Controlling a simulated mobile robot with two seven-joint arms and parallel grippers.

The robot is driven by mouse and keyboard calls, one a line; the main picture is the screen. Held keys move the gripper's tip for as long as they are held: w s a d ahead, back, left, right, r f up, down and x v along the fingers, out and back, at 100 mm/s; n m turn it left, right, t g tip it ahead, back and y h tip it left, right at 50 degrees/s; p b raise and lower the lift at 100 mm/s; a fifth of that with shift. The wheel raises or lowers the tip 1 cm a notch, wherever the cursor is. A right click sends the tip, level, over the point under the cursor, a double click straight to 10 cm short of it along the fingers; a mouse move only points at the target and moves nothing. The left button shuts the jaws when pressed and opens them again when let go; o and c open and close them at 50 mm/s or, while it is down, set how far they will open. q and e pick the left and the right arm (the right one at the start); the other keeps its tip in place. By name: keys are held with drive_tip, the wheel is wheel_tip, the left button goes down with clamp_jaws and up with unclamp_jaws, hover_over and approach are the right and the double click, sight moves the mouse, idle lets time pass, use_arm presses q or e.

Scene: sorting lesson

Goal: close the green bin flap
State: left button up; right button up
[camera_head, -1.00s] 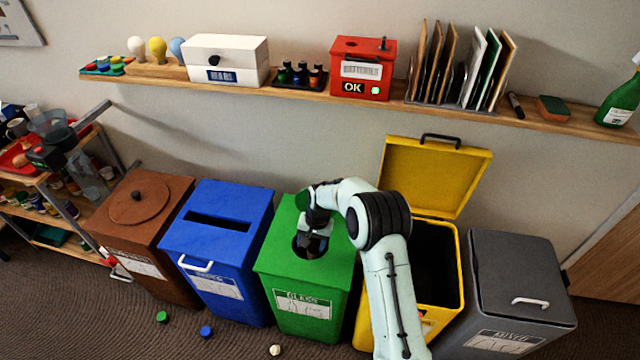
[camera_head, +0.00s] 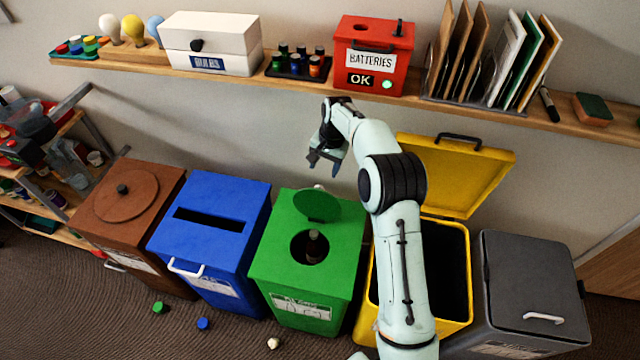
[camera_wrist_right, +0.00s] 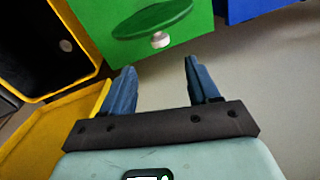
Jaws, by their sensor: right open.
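The green bin (camera_head: 275,262) stands between the blue and yellow bins. Its round green flap (camera_head: 317,205) is raised, standing behind the round hole. A dark bottle (camera_head: 314,246) shows inside the hole. My right gripper (camera_head: 323,165) is open and empty, above and behind the green bin, apart from the flap. In the right wrist view the flap (camera_wrist_right: 152,18) with a pale knob (camera_wrist_right: 160,40) is beyond the open fingers (camera_wrist_right: 158,80). My left gripper is not in view.
The yellow bin (camera_head: 461,285) has its lid (camera_head: 455,175) up, close to my right arm. The blue bin (camera_head: 205,245) is to the left, the grey bin (camera_head: 530,280) to the right. A wall shelf (camera_head: 390,100) holds boxes and bottles. Small caps lie on the floor.

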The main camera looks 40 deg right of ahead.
sight(320, 186)
drive_tip(key=f, duration=0.3)
drive_tip(key=w+f, duration=0.1)
drive_tip(key=f, duration=0.7)
drive_tip(key=shift+w+a, duration=0.25)
drive_tip(key=shift+a, duration=0.1)
clamp_jaws()
